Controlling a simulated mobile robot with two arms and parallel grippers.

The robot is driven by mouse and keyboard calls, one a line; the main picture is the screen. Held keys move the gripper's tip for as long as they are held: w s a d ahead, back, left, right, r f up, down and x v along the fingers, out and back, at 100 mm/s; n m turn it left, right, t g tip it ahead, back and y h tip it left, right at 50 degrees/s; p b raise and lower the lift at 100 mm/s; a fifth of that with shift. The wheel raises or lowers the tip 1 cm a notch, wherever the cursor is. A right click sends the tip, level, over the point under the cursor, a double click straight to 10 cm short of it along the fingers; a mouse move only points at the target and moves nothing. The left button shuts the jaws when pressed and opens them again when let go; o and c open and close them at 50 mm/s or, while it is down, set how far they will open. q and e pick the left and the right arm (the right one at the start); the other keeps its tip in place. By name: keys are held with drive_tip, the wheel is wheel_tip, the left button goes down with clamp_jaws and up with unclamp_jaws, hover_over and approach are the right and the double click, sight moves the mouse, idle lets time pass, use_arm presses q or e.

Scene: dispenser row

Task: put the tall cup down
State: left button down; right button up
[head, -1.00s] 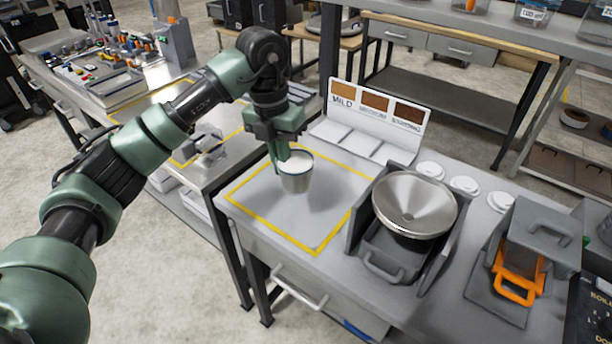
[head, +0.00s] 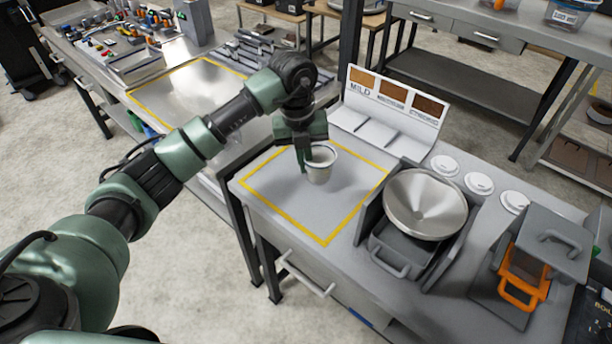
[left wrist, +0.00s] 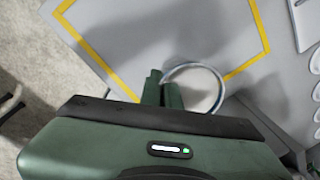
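The tall cup (head: 320,168) is pale with a darker rim line and looks about upright. It is over the back part of the yellow-outlined square (head: 330,240) on the grey counter. I cannot tell whether its base touches the counter. My left gripper (head: 305,162) points down at the cup's left side. In the left wrist view, its two fingers (left wrist: 163,90) are close together with the cup's wall between them, and the cup's round rim (left wrist: 218,80) shows to their right. The cup's lower part is hidden there. My right gripper is out of view.
A metal funnel bowl (head: 425,203) stands right of the square. Behind is a sign board (head: 397,95) with sloped white panels. White lids (head: 479,183) and an orange-handled dispenser (head: 530,270) are farther right. The square's front part is clear.

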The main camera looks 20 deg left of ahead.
use_arm(q)
wheel_tip(320, 180, down, 2)
drive_tip(key=shift+f, duration=0.2)
wheel_tip(320, 180, down, 3)
drive_tip(key=shift+f+p, duration=0.15)
drive_tip(key=shift+p, duration=0.5)
drive_tip(key=shift+f, duration=0.35)
drive_tip(key=shift+f, duration=0.2)
drive_tip(key=c, duration=1.7)
unclamp_jaws()
drive_tip(key=shift+r, duration=0.15)
